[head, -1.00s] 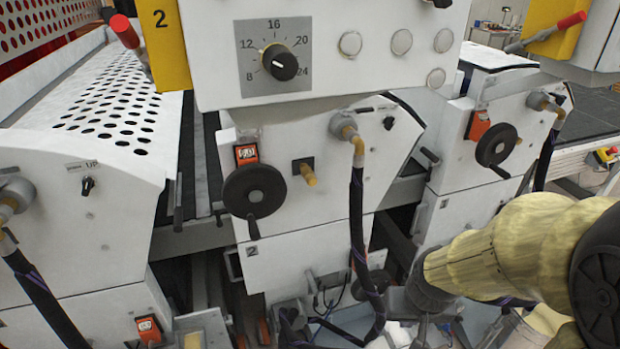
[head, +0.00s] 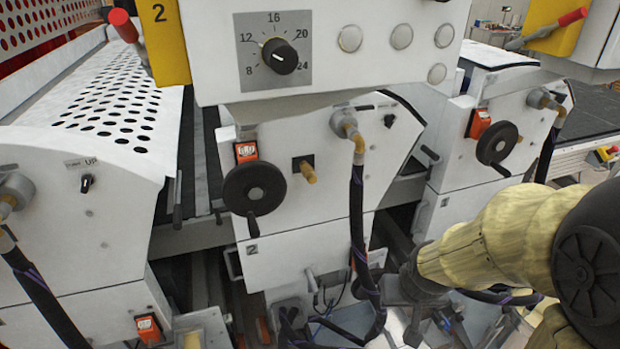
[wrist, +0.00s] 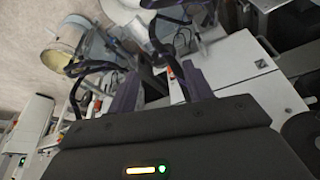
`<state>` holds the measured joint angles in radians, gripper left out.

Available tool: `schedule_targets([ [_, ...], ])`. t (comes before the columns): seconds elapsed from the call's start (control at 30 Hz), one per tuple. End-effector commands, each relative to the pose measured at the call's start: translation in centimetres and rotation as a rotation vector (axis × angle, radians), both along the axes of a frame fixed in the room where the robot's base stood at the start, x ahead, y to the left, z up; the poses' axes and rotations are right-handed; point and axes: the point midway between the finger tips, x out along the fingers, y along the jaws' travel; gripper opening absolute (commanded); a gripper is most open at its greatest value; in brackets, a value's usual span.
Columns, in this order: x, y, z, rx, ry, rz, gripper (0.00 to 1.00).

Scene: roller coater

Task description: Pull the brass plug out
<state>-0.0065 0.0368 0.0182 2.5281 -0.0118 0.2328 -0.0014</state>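The brass plug (head: 308,173) is a short peg sticking out of a dark square plate on the white front of the middle unit, marked 2. It sits right of a black handwheel (head: 253,189) and left of a hose. My gripper (wrist: 162,85) shows in the wrist view with its two dark purple fingers apart and nothing seen between them. In the head view my arm reaches in from the lower right; its end is low, right of and below the plug. The fingers are not clear there. I cannot make out the plug in the wrist view.
A black hose (head: 357,220) hangs from a brass elbow between the plug and my arm. A control box (head: 330,60) with a dial overhangs the plug from above. More cables and brackets crowd the space below.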

Motion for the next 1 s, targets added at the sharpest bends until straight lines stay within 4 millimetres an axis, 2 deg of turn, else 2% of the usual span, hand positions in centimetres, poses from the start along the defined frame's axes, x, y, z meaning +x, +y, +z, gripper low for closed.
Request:
schedule_targets([
  [0.17,5.8,1.9,-0.8,0.004,-0.190,0.067,0.51],
  [0.3,10.4,3.9,-0.5,0.021,-0.356,0.121,0.51],
  [0.5,15.9,7.5,0.5,0.064,-0.592,0.195,0.51],
  [0.8,21.8,13.1,2.8,0.169,-0.943,0.283,0.51],
  [1.0,23.7,16.1,4.6,0.246,-1.138,0.315,0.51],
])
